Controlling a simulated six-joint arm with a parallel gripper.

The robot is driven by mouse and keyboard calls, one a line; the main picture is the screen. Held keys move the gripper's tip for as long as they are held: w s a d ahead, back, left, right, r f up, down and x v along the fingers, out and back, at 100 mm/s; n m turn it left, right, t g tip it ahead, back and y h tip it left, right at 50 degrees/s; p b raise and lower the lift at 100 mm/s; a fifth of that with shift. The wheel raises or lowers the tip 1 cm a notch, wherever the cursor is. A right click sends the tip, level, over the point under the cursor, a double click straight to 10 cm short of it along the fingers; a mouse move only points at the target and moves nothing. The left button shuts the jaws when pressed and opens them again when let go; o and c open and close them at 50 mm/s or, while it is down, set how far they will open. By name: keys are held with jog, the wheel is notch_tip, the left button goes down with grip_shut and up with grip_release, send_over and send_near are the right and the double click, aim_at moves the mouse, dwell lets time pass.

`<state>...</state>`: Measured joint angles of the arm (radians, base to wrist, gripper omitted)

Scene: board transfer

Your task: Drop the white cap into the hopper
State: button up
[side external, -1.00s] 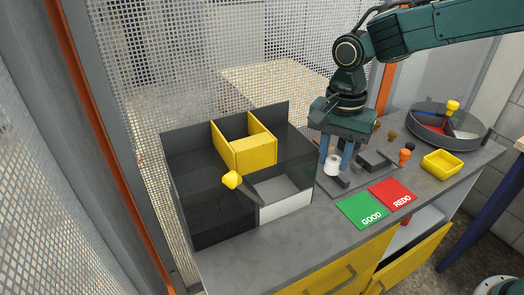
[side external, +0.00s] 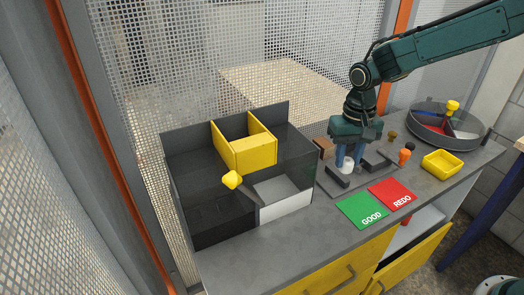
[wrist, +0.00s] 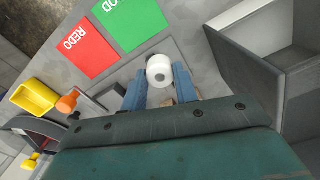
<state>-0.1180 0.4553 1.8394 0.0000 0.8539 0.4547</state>
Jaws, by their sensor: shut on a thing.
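The white cap (side external: 348,163) is a short white cylinder, low over the grey fixture plate beside the green and red cards. I cannot tell whether the cap touches the plate. A dark divided bin (side external: 189,217) stands to the left, with yellow walls (side external: 255,153) and a white-fronted compartment (side external: 285,206); which part is the hopper is unclear.
Dark blocks (side external: 338,178) stand close to the fingers. A green GOOD card (side external: 361,210) and red REDO card (side external: 392,195) lie in front. An orange knob (side external: 405,156), yellow tray (side external: 442,163) and round divided tray (side external: 478,139) are at right. A yellow knob (side external: 232,180) sits on the bin.

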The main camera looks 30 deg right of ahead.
jog(key=d, duration=0.1)
jog(key=w+d+f+n, duration=0.1)
jog(key=d+n, duration=0.1)
jog(key=shift+w+f, duration=0.25)
jog(key=shift+f, duration=0.15)
jog(key=w+a+r, duration=0.9)
jog(key=a+r, duration=0.2)
jog(key=r, duration=0.3)
jog(key=s+a+r+m, duration=0.1)
jog(key=a+r+m, duration=0.3)
jog(key=a+m, duration=0.3)
jog(key=a+r+m, duration=0.4)
jog(key=a+m, duration=0.3)
jog(key=shift+s, duration=0.35)
jog(key=shift+m, duration=0.3)
jog(key=shift+f, duration=0.25)
jog(key=shift+f, duration=2.75)
